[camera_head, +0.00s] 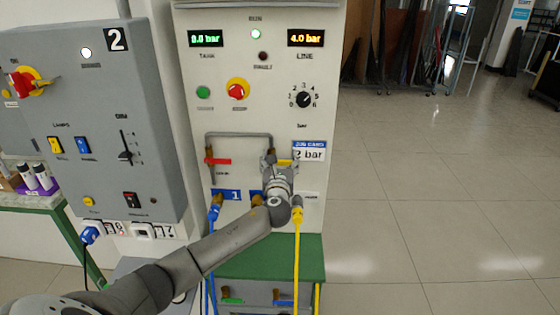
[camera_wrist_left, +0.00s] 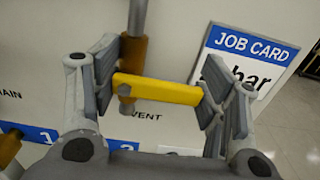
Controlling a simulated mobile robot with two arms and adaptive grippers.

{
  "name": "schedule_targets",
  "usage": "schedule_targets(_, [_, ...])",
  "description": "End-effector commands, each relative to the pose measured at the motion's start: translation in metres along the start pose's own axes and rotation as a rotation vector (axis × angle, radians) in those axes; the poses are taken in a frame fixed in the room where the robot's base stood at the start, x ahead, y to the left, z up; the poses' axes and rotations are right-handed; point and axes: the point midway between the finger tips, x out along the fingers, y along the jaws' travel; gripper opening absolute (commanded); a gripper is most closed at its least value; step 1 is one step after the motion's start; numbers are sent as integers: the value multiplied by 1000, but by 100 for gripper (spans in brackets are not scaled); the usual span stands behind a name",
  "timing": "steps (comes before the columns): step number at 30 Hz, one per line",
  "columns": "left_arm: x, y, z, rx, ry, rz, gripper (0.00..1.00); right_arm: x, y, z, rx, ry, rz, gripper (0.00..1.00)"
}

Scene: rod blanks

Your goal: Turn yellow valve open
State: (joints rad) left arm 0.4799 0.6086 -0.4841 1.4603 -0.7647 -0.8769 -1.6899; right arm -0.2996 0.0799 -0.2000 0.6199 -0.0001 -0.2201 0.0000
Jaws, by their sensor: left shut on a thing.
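The yellow valve handle (camera_wrist_left: 158,89) lies level between the two fingers of my left gripper (camera_wrist_left: 165,95) in the left wrist view. It extends to the right from a brown valve body (camera_wrist_left: 130,50) on a grey pipe, above the printed word ending in "VENT". My left gripper is shut on the handle, one finger at each end. In the head view, my left gripper (camera_head: 277,163) is at the panel's lower right, and only a little of the yellow handle (camera_head: 286,162) shows. My right gripper is not in view.
A red valve handle (camera_head: 218,161) lies level to the left. The job card (camera_head: 310,151) reading "2 bar" is right of the gripper. The tank display (camera_head: 205,39) appears to read 0.0 bar, the line display (camera_head: 306,38) 4.0 bar. Blue and yellow hoses (camera_head: 297,245) hang below.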

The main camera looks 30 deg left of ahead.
Motion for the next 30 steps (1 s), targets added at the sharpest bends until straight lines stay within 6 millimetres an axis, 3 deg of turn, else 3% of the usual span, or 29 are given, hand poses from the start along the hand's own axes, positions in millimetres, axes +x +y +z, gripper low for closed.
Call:
schedule_targets(11, [0,1,2,-95,0,-1,43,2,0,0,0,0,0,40])
schedule_targets(30, [0,11,13,-663,0,0,43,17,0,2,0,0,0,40])
